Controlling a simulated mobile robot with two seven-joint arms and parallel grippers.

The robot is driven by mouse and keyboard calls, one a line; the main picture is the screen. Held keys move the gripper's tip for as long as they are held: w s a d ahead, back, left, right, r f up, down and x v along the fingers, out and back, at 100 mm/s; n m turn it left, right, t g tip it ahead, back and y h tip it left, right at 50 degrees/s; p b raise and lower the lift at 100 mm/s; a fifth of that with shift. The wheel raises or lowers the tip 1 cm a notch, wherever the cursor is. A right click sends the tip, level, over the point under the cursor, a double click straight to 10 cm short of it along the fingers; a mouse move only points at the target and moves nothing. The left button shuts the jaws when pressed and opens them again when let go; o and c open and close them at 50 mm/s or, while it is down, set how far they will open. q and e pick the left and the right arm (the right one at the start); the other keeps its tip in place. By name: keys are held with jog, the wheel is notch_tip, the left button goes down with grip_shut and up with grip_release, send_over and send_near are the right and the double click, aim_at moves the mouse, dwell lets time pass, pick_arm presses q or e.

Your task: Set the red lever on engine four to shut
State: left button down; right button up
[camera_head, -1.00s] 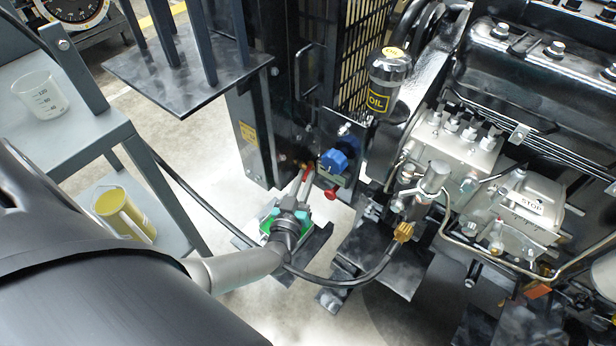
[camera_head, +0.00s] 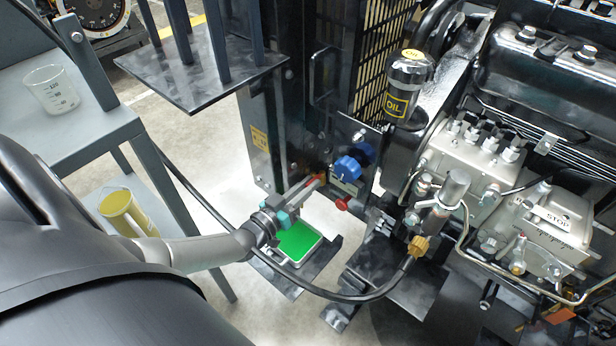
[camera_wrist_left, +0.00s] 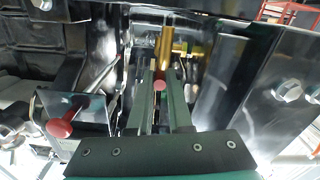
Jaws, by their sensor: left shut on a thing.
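My left gripper (camera_head: 316,182) reaches in low beside the dark frame of the engine. In the left wrist view its two fingers (camera_wrist_left: 160,88) are closed around a small red lever end (camera_wrist_left: 159,86). A brass valve body (camera_wrist_left: 166,48) lies just beyond the fingertips. In the head view the fingers mostly hide the lever, and only a bit of red-orange shows at the tips. I cannot read an engine number or any open or shut mark. My right gripper is out of view.
A separate red knob (camera_head: 343,204) and a blue knob (camera_head: 347,168) sit right of the gripper. A black hose (camera_head: 345,297) curves past my arm. A grey shelf (camera_head: 95,135) holds a beaker (camera_head: 52,89) and a yellow jug (camera_head: 124,211).

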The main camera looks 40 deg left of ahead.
pick_arm(q)
jog(key=c, duration=0.8)
grip_release()
jog(key=shift+c, duration=0.2)
jog(key=shift+s, duration=0.2)
jog(key=shift+s+a+p, duration=0.1)
jog(key=shift+s+p, duration=0.2)
jog(key=shift+s, duration=0.05)
jog(key=s+a+p, duration=0.1)
jog(key=s+p, duration=0.2)
jog(key=s, duration=1.1)
jog(key=shift+p, duration=0.35)
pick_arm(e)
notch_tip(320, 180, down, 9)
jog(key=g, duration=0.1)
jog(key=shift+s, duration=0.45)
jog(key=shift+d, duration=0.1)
